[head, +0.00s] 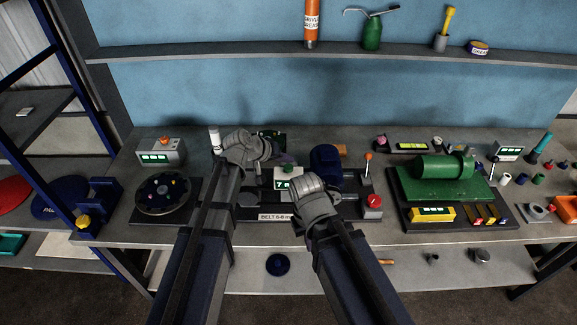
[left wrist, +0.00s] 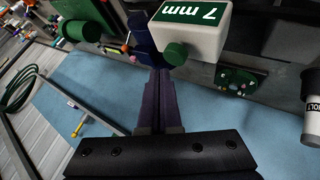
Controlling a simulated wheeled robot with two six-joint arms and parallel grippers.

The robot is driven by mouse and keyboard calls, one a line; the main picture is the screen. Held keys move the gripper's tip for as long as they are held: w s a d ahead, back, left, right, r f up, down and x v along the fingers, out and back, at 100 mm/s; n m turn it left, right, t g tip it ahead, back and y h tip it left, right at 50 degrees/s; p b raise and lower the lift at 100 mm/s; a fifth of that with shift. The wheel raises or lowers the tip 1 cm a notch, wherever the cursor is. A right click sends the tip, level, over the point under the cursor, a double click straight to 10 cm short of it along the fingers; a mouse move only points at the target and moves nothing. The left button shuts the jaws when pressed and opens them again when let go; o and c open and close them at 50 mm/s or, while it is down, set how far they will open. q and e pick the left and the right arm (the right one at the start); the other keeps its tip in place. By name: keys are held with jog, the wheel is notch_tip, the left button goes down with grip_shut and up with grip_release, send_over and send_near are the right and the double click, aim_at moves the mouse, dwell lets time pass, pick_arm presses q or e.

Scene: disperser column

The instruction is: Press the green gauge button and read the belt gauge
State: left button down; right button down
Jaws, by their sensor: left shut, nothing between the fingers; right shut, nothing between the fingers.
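The belt gauge is a pale box with a green display (head: 283,184), partly hidden by my right gripper in the head view. In the left wrist view the gauge (left wrist: 220,38) is close, and its display reads 7 mm. Its green button (left wrist: 175,53) sticks out of the box beside my left fingers; I cannot tell whether they touch. My left gripper (left wrist: 158,78) is shut and empty; in the head view it (head: 274,150) is just behind and left of the gauge. My right gripper (head: 305,184) is shut and empty, at the gauge's right front.
A plate labelled BELT 6-8 (head: 275,217) lies in front of the gauge. A green machine (head: 444,167) stands further right.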

aim_at(286, 168)
pick_arm(q)
jog(key=shift+r+p, duration=2.35)
jog(key=shift+r, duration=0.15)
jog(key=shift+f, duration=0.1)
jog(key=s+a+f+m+g+y+b, duration=0.1)
jog(key=s+a+f+g+y+b, duration=0.1)
jog(key=s+f+b, duration=0.7)
jog(key=s+a+f+m+g+y+b, duration=0.2)
jog(key=s+f+y+b, duration=0.4)
jog(key=s+f+b, duration=0.4)
jog(key=s+a+f+g, duration=0.1)
jog(key=s+f+g, duration=0.1)
jog(key=s+f, duration=0.4)
jog(key=shift+s+a+f+g, duration=0.2)
jog(key=shift+s+f+g, duration=0.1)
jog(key=shift+s, duration=0.15)
